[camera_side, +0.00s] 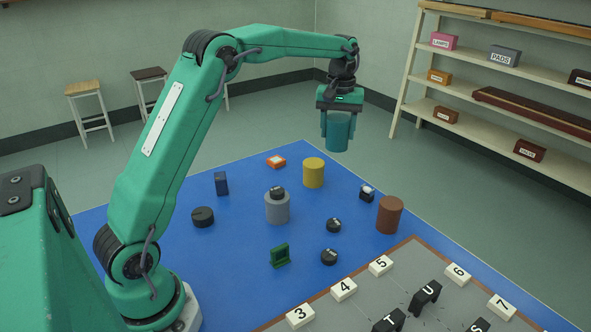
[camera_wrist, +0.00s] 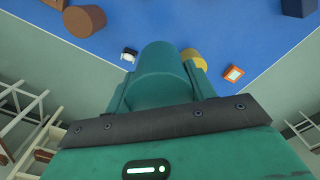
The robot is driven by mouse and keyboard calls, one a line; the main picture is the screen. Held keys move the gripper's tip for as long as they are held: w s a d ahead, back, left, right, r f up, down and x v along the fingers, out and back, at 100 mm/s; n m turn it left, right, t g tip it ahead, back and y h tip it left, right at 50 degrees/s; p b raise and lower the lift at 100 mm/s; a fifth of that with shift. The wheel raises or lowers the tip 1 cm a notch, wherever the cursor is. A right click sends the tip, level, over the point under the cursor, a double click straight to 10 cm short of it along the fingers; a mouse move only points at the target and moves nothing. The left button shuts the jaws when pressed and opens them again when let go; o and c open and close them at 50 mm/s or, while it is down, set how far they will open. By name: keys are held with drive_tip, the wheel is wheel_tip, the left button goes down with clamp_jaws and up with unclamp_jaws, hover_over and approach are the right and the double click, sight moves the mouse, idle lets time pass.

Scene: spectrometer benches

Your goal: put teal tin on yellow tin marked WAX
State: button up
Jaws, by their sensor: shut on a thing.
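My gripper (camera_side: 339,124) is shut on the teal tin (camera_side: 339,138) and holds it upright, high above the mat in the side view. The tin (camera_wrist: 160,72) also fills the middle of the wrist view between the fingers. A plain-looking yellow tin (camera_side: 313,172) stands upright on the blue mat, lower and to the left of the held tin in the side view. In the wrist view the yellow tin (camera_wrist: 193,57) is partly hidden behind the teal tin and a finger. No WAX marking can be read on it.
On the blue mat (camera_side: 240,260) stand a brown tin (camera_side: 389,215), a grey tin (camera_side: 277,210) with a small black object on top, an orange block (camera_side: 276,161), a dark blue block (camera_side: 221,184), a green part (camera_side: 280,256) and several black discs. A numbered board (camera_side: 400,290) lies at the front right.

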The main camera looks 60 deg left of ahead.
drive_tip(key=shift+a, duration=0.1)
drive_tip(key=a+f, duration=0.2)
drive_tip(key=a, duration=0.1)
drive_tip(key=w+a+f, duration=0.1)
drive_tip(key=a+f, duration=0.1)
drive_tip(key=a, duration=0.2)
drive_tip(key=a+f, duration=0.3)
drive_tip(key=a, duration=0.1)
drive_tip(key=shift+w+a, duration=0.2)
drive_tip(key=shift+w, duration=0.15)
drive_tip(key=shift+f, duration=2)
drive_tip(key=shift+f, duration=0.1)
drive_tip(key=o, duration=1.1)
